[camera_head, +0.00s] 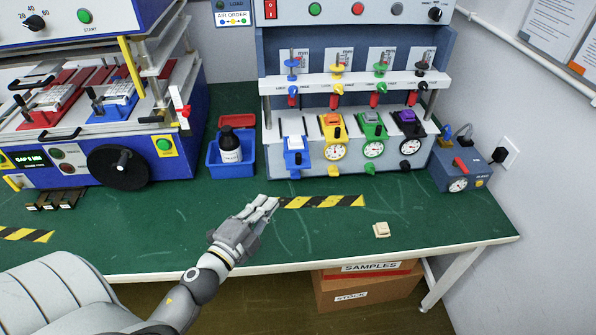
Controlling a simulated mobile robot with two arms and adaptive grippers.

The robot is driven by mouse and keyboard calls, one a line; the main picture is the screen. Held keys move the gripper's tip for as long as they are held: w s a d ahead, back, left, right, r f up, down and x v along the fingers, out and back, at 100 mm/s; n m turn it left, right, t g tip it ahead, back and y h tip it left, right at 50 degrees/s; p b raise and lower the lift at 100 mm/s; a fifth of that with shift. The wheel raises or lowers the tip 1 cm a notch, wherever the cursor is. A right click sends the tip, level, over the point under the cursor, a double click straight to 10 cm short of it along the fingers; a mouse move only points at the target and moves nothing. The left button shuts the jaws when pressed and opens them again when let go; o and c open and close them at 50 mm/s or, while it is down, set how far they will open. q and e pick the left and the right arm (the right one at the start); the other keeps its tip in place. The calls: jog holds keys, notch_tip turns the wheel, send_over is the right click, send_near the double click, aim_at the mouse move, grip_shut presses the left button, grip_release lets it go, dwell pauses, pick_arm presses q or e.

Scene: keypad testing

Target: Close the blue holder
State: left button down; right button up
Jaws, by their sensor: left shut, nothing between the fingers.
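A blue holder (297,155) stands at the left end of the row of coloured holders on the test rig, with a white block on it. Whether it is open or closed is too small to tell. A blue clamp fixture (112,108) also sits on the machine at the left. My left gripper (272,201) is shut and empty above the green table, in front of the rig and below the blue holder in the picture, apart from it. My right gripper is not in view.
Yellow (333,135), green (372,132) and purple holders (408,128) stand beside the blue one. A blue bin (222,165) with a dark bottle (230,147) is to the left. A beige block (381,230) lies on the green table (440,220). The front right is mostly clear.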

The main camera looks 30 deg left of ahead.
aim_at(294, 143)
pick_arm(q)
jog(key=w+d+m+h+p, duration=0.1)
jog(key=w+m, duration=0.1)
jog(key=w, duration=0.4)
jog(key=w+d+r+m+h+p, duration=0.1)
jog(key=w+m+h+p, duration=0.1)
jog(key=w, duration=0.4)
jog(key=shift+w+m, duration=0.3)
jog(key=shift+w, duration=0.1)
jog(key=shift+r, duration=0.15)
jog(key=w+a, duration=0.1)
jog(key=w, duration=0.1)
jog(key=w+a+b, duration=0.1)
jog(key=w+a, duration=0.1)
jog(key=w, duration=0.1)
jog(key=w+a+b, duration=0.1)
jog(key=w+a, duration=0.1)
jog(key=w, duration=0.1)
jog(key=shift+a, duration=0.2)
jog(key=shift+w+a, duration=0.3)
jog(key=shift+w, duration=0.1)
jog(key=shift+r, duration=0.1)
